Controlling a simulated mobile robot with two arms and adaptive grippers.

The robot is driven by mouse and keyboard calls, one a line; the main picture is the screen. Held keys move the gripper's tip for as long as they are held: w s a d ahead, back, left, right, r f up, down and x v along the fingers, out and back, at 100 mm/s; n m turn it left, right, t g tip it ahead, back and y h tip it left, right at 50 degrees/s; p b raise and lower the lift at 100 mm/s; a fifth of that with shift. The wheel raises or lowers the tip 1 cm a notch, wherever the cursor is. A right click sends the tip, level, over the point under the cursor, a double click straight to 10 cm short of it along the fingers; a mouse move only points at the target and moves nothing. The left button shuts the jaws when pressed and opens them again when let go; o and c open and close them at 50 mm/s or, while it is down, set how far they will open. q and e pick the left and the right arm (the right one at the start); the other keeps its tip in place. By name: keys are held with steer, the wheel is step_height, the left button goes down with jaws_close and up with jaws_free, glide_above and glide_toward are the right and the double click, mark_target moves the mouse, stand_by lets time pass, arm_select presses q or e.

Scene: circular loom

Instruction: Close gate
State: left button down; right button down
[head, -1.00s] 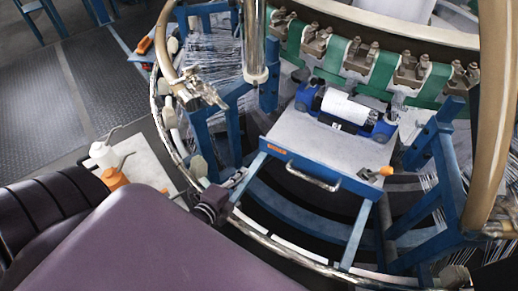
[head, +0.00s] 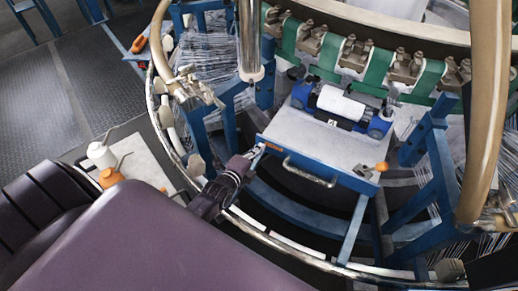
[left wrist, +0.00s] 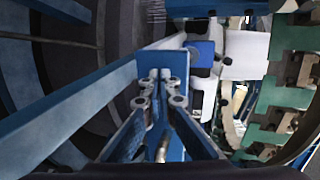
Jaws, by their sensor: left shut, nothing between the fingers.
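The gate appears to be the grey panel with a blue front edge (head: 318,172) and a silver handle (head: 309,171), set in the gap of the loom's ring. My left gripper (head: 257,151) is shut and empty at the panel's front left corner, left of the handle. In the left wrist view, its closed fingertips (left wrist: 160,78) are close in front of a blue frame part; whether they touch it is unclear. My right gripper is not in view.
A blue and black device with a white roll (head: 341,104) rests on the panel. The loom's metal ring (head: 285,245) curves around the front. A blue upright (head: 425,135) stands at the right. White and orange bottles (head: 101,155) stand on a mat at the left.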

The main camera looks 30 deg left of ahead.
mark_target(270, 134)
arm_select(q)
steer(key=w+b, duration=0.3)
steer(key=w, duration=0.5)
steer(key=shift+a+f, duration=0.1)
steer(key=shift+f, duration=0.05)
steer(key=shift+w, duration=0.3)
steer(key=shift+r, duration=0.35)
steer(key=shift+a, duration=0.1)
